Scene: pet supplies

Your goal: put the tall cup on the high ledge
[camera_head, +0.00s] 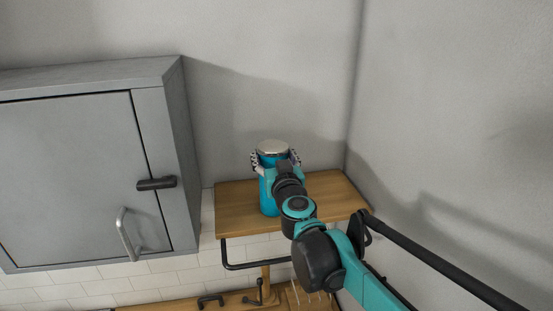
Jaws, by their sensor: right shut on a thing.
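The tall cup (268,190) is a blue cylinder with a pale silver top. It is upright at the wooden high ledge (235,217), near its middle. I cannot tell whether its base touches the ledge. My right gripper (274,160) is shut on the cup near its top, with a finger on each side. My right arm comes in from the lower right and hides part of the cup and the ledge. My left gripper is not in view.
A grey wall cabinet (75,170) with a closed door stands left of the ledge. A dark rail (440,265) runs at the lower right. A black bar (245,266) hangs under the ledge. A lower wooden surface (185,305) shows at the bottom. Bare ledge lies either side of the cup.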

